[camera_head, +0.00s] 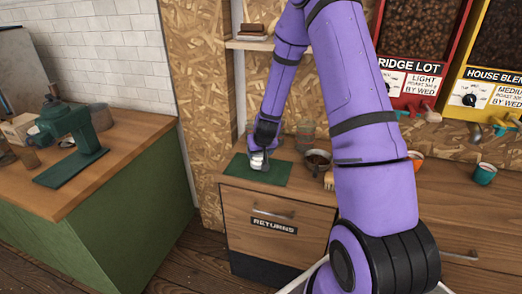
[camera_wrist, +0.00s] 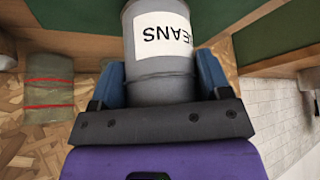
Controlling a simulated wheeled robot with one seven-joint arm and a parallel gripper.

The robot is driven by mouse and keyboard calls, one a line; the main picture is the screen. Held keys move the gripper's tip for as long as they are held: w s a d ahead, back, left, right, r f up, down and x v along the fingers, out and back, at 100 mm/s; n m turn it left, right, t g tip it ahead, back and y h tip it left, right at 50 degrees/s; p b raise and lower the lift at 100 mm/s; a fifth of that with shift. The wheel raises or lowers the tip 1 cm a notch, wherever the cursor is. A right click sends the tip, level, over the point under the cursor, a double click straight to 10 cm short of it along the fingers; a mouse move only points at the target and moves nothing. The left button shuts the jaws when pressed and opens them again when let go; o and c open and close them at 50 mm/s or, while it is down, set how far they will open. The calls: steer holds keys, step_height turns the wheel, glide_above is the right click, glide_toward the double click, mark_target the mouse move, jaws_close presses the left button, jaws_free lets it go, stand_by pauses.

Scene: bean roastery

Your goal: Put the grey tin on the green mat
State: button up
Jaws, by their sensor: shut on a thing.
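The grey tin (camera_head: 259,162) is in my gripper (camera_head: 259,152) above the near left part of the green mat (camera_head: 285,175) in the head view. In the wrist view the grey tin (camera_wrist: 160,75) fills the space between the blue fingers of my gripper (camera_wrist: 158,85), which press on both its sides. Its white label with dark letters shows upside down. A dark green patch at the top left of the wrist view looks like the mat (camera_wrist: 75,12). I cannot tell whether the tin's base touches the mat.
The mat lies on a wooden counter (camera_head: 300,199) with a drawer marked RETURNS (camera_head: 274,225). A dark-filled cup (camera_head: 317,160) stands right of the mat, with a banded container (camera_head: 305,135) behind. A teal cup (camera_head: 484,174) stands far right. A green machine (camera_head: 70,140) occupies the left counter.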

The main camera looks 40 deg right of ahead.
steer(key=shift+f, duration=0.55)
steer(key=shift+f, duration=0.15)
steer(key=o, duration=1.1)
